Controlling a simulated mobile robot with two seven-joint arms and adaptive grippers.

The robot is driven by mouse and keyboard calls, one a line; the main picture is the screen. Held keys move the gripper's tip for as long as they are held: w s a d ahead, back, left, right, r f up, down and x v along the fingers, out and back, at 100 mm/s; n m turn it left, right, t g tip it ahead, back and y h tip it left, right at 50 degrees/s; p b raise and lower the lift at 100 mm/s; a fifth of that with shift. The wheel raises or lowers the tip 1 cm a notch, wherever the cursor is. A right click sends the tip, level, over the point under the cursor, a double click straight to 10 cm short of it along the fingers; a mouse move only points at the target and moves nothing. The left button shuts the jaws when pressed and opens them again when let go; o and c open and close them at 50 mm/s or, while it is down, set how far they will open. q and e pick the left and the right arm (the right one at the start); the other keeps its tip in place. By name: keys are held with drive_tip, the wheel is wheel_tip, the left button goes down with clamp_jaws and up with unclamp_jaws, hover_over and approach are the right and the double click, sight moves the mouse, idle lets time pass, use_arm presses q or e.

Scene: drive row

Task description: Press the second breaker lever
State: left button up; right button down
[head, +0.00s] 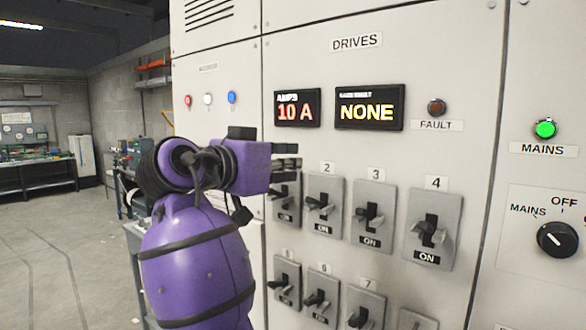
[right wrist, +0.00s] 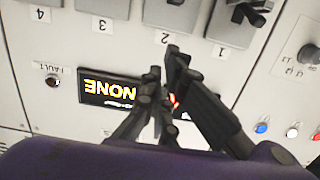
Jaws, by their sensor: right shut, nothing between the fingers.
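The second breaker, under the label "2", has a grey plate with a dark lever (head: 322,203) in the upper row of the panel. An "ON" mark shows below its lever. In the right wrist view, which is upside down, part of its plate (right wrist: 172,12) shows at the top edge. My right gripper (head: 288,157) is shut and empty, in front of the panel above breaker 1 and left of the label "2". Its fingertips (right wrist: 168,62) also show in the right wrist view near that label, apart from the lever. My left gripper is not in view.
Breaker 3 (head: 368,216) and breaker 4 (head: 430,229) stand to the right; breaker 1 (head: 284,203) is partly hidden by my gripper. A lower breaker row is below. Displays read "10 A" (head: 297,108) and "NONE" (head: 369,108). The mains lamp (head: 545,129) glows green.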

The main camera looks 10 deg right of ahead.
hover_over(310, 202)
drive_tip(key=shift+w+d+f+p, duration=0.2)
drive_tip(key=shift+d+p, duration=0.15)
drive_tip(key=shift+p, duration=0.1)
drive_tip(key=f, duration=0.3)
drive_tip(key=shift+s+a, duration=0.15)
drive_tip(key=shift+a, duration=0.2)
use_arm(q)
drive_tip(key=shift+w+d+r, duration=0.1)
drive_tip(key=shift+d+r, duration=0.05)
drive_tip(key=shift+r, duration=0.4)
use_arm(e)
drive_tip(key=shift+s+a+f, duration=0.15)
drive_tip(key=shift+f, duration=0.35)
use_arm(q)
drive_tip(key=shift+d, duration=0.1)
use_arm(e)
drive_tip(key=shift+f, duration=0.1)
